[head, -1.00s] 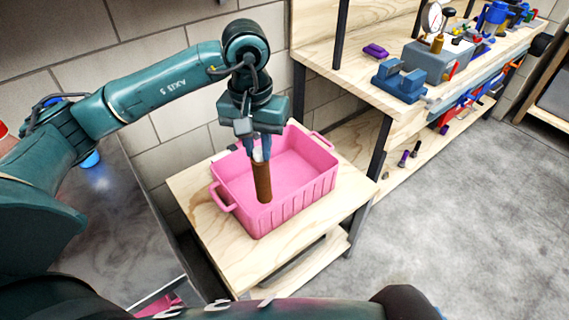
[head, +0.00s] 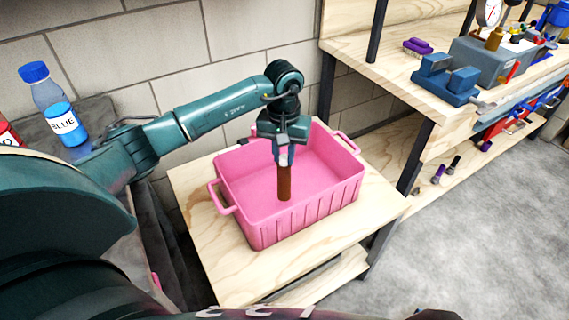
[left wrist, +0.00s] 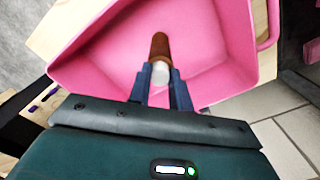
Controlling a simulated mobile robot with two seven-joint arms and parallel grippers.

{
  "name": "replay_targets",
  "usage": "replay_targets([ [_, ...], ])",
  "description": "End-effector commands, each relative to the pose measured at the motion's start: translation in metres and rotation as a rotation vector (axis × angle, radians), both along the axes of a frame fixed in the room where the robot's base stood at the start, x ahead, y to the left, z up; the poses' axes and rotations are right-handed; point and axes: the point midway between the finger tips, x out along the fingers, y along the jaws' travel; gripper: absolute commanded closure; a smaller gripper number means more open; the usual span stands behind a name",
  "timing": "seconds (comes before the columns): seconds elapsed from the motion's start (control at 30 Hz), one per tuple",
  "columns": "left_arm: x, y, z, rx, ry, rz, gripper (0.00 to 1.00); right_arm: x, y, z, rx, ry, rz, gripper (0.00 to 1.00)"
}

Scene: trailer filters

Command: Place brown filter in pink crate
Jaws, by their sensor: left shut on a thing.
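The brown filter (head: 284,183) is a slim upright cylinder with a pale upper end. My left gripper (head: 283,158) is shut on that pale end and points down. The filter hangs over and within the outline of the pink crate (head: 335,195), which stands on a light wooden table. In the left wrist view the filter (left wrist: 159,47) sits between the fingertips of my left gripper (left wrist: 160,76), with the pink crate (left wrist: 90,75) around it. I cannot tell whether the filter's lower end touches the crate floor. The crate looks otherwise empty. My right gripper is not in view.
The wooden table (head: 225,262) has bare room in front of the crate. A workbench (head: 395,75) with a blue vise (head: 447,80) and several tools stands at the right. A blue-capped bottle (head: 58,105) is at the left. Grey floor (head: 465,240) is open at the right.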

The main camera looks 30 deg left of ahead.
Motion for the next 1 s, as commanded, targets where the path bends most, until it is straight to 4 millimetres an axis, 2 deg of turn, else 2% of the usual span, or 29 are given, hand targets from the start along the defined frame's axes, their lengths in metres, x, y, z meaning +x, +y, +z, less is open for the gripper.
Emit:
replay_targets([
  [0.23, -0.001, -0.001, -0.034, -0.001, 0.003, 0.000, 1.00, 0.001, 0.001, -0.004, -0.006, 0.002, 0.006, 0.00],
  [0.63, 0.000, 0.000, -0.039, 0.001, 0.000, -0.001, 1.00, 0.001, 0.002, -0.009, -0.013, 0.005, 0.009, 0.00],
  [0.67, 0.000, 0.000, -0.038, 0.000, 0.001, -0.001, 0.78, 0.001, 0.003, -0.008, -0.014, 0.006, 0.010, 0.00],
  [0.9, -0.001, 0.000, -0.038, 0.000, 0.001, -0.001, 0.59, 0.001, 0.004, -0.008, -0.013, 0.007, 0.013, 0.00],
  [1.0, -0.001, 0.000, -0.038, 0.000, 0.001, -0.001, 0.58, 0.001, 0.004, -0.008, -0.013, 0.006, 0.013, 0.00],
])
